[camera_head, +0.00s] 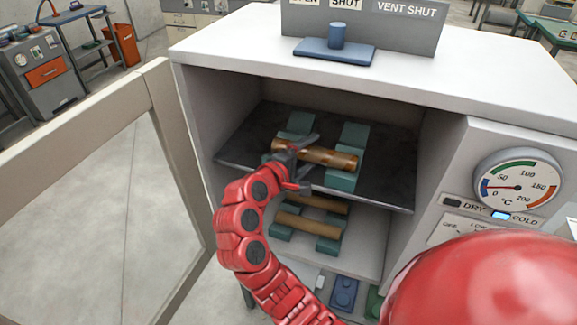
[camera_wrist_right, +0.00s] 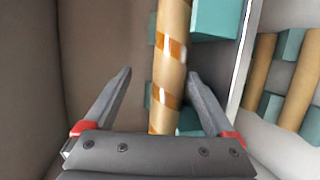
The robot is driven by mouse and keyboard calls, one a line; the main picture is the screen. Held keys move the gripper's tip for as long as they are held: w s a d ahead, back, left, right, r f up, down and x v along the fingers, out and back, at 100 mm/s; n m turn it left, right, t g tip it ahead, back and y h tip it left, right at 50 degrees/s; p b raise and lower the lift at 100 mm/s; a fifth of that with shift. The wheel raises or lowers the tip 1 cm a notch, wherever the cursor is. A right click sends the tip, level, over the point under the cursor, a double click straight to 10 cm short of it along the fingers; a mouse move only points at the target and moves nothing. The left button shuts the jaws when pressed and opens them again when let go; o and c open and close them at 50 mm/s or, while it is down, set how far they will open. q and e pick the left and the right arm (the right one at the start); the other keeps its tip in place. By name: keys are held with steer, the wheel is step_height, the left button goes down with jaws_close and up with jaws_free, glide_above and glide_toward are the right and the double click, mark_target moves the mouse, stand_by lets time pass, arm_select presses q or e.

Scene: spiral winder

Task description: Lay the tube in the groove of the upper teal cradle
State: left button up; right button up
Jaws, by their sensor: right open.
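A brown cardboard tube with darker spiral bands (camera_head: 335,157) lies across the upper teal cradle (camera_head: 352,137) on the dark upper shelf of the open cabinet. It looks to rest on the cradle's blocks, but the groove under it is hidden. My right gripper (camera_head: 306,155) is at the tube's left part. In the right wrist view, my right gripper (camera_wrist_right: 160,73) is open, with a finger on each side of the tube (camera_wrist_right: 168,75) and gaps visible. Teal cradle blocks (camera_wrist_right: 215,18) show beside and behind the tube. My left gripper is not in view.
Two tubes (camera_head: 308,224) lie on a lower teal cradle (camera_head: 329,246) on the shelf below. The cabinet door (camera_head: 155,92) stands open at left. The cabinet's side walls and top (camera_head: 240,50) frame the space. A temperature dial (camera_head: 517,187) is at right.

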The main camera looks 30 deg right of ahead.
steer(key=b+v, duration=0.2)
steer(key=v, duration=1.4)
steer(key=shift+a+b, duration=0.2)
steer(key=shift+b, duration=0.2)
steer(key=shift+s+r, duration=0.1)
steer(key=shift+r, duration=0.05)
step_height(320, 180, up, 7)
steer(key=p, duration=0.7)
